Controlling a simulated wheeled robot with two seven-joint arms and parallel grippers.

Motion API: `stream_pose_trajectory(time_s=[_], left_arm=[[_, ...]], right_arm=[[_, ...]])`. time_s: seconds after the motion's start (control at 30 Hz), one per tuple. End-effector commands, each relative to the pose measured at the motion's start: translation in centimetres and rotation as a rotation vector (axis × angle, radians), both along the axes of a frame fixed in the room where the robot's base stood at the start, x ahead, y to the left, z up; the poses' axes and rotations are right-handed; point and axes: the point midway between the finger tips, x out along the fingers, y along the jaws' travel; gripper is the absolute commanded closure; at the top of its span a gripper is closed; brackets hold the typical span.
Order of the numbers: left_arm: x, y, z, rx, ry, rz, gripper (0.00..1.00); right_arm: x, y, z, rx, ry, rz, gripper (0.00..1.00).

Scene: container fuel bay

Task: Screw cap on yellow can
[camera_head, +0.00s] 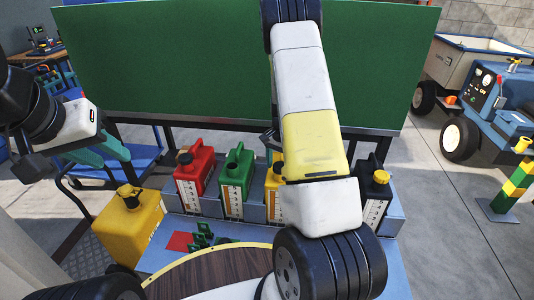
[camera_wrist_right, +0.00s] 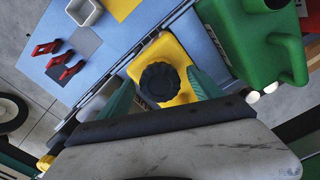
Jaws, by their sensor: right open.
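The yellow can (camera_wrist_right: 165,48) stands in the row of cans, and in the head view only a strip of it (camera_head: 273,182) shows beside my right arm. A round black ribbed cap (camera_wrist_right: 159,82) sits over the can's top in the right wrist view; how tightly it sits cannot be seen. My right gripper (camera_wrist_right: 163,92) is open, with a teal finger on each side of the cap; contact cannot be told. In the head view my right arm hides this gripper. My left gripper (camera_head: 103,150) hangs at the left, away from the cans, its finger gap unclear.
A red can (camera_head: 194,172) and a green can (camera_head: 237,172) stand left of the yellow one, a black can (camera_head: 375,195) right. Another yellow can (camera_head: 130,222) stands front left. A green panel (camera_head: 180,60) rises behind. Red-handled items (camera_wrist_right: 65,68) and a white tray (camera_wrist_right: 84,12) lie on the blue surface.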

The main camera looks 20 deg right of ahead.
Motion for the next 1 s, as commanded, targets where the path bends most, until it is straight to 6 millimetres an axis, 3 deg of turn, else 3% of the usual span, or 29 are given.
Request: stream_pose_trajectory(time_s=[0.8,1.0], left_arm=[[0.0,0.0,0.0,0.0,0.0,0.0,0.64],[0.0,0.0,0.0,0.0,0.0,0.0,0.64]], right_arm=[[-0.02,-0.07,-0.01,0.001,-0.001,1.738,0.25],[0.02,-0.02,0.0,-0.001,-0.001,1.961,0.25]])
